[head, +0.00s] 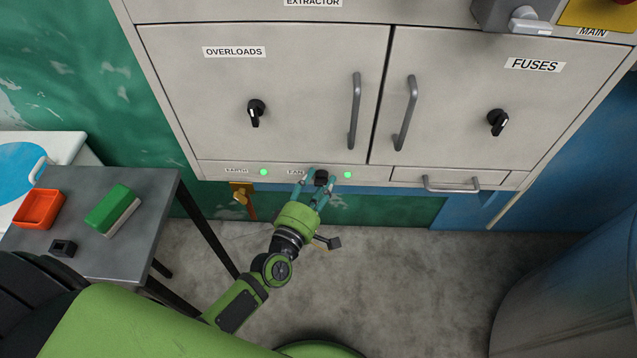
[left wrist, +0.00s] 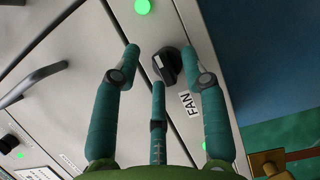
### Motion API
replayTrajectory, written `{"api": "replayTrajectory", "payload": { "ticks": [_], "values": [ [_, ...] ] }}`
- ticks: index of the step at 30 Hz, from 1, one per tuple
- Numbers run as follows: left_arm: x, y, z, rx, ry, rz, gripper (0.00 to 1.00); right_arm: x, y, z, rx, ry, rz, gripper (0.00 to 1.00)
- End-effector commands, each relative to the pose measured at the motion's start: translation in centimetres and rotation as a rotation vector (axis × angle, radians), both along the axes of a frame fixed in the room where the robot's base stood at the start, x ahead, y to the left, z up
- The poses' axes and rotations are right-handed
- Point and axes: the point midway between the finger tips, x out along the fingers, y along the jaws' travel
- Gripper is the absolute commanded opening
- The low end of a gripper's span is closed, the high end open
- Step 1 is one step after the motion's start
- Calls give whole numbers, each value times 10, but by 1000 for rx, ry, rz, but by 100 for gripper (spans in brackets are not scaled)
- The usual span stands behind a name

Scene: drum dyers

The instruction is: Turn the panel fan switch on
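The fan switch is a black rotary knob (head: 321,176) on the strip under the cabinet doors, beside the FAN label (head: 296,172). A lit green lamp (head: 348,175) is just to its right. In the left wrist view the knob (left wrist: 168,65) sits between my spread teal fingers, and the FAN label (left wrist: 189,104) is beside it. My left gripper (head: 318,186) is open around the knob. Its right finger appears close to the knob; I cannot tell whether it touches. My right gripper is not in view.
Another green lamp (head: 263,172) is lit by the EARTH label. The OVERLOADS door (head: 300,100) and FUSES door (head: 450,110) are shut above. A drawer handle (head: 452,185) sticks out to the right. A side table (head: 110,250) with small items stands at left.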

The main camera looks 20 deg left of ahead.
Motion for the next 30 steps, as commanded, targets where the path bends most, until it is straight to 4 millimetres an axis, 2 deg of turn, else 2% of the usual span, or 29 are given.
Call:
{"api": "replayTrajectory", "payload": {
  "ticks": [5, 18, 24, 30],
  "values": [
    [-13, 1, -2, 1, 5, -1, 44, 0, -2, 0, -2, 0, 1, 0],
    [-99, 11, -1, 0, 3, -2, 44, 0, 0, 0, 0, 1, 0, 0],
    [-117, 13, 0, 1, 0, 0, 44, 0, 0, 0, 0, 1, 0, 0],
    [-119, 13, 1, 0, -2, 0, 44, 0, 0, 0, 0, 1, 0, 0]
  ]
}}
